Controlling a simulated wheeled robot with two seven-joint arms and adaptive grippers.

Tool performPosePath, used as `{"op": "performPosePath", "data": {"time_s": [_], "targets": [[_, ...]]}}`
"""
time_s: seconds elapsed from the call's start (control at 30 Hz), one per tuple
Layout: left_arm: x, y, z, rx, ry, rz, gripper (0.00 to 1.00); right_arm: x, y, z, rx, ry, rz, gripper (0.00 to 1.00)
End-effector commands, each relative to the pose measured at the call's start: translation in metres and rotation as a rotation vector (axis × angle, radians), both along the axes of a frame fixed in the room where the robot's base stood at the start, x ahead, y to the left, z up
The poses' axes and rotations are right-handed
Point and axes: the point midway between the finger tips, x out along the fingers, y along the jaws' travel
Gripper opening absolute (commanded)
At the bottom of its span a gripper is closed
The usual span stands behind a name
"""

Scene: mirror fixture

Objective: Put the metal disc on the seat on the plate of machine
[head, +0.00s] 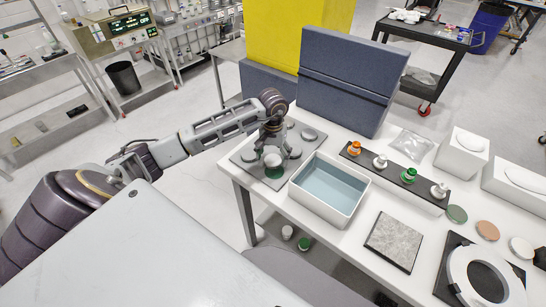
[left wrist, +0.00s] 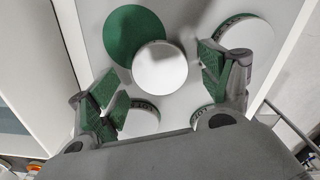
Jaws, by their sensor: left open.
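The grey plate (head: 243,154) lies at the table's left end, with several pale round discs on it. My left gripper (head: 271,151) is open above it, fingers pointing down. A pale disc (left wrist: 159,67) lies between and just beyond the open fingers in the left wrist view; it also shows below the gripper in the head view (head: 272,160). It partly overlaps a green round area (left wrist: 129,30) on the plate, off centre in the left wrist view. I cannot tell whether disc and green area touch. Another pale disc (left wrist: 249,37) is behind one finger. My right gripper is not in view.
A white bin with a blue inside (head: 342,218) stands right of the plate. Behind are blue-grey blocks (head: 345,75). Further right are a rack of coloured knobs (head: 410,176), a stone tile (head: 394,242), loose discs (head: 456,214) and a white ring on a black base (head: 452,265).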

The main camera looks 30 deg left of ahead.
Motion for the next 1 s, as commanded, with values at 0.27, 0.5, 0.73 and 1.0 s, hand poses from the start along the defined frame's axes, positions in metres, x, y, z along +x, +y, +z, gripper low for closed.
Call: {"op": "performPosePath", "data": {"time_s": [0.27, 0.5, 0.73, 1.0], "targets": [[0.001, 0.001, 0.029, 0.002, -0.003, 0.0, 0.79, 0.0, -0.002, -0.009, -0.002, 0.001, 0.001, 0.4], [0.0, 0.0, 0.055, 0.001, -0.003, -0.001, 0.79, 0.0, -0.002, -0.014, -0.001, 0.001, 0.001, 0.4], [0.001, 0.0, 0.079, 0.002, -0.003, 0.0, 0.79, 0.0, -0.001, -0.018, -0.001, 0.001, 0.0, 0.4], [0.0, 0.0, 0.102, 0.0, -0.001, 0.0, 0.79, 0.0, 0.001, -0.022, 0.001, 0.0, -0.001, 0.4]]}}
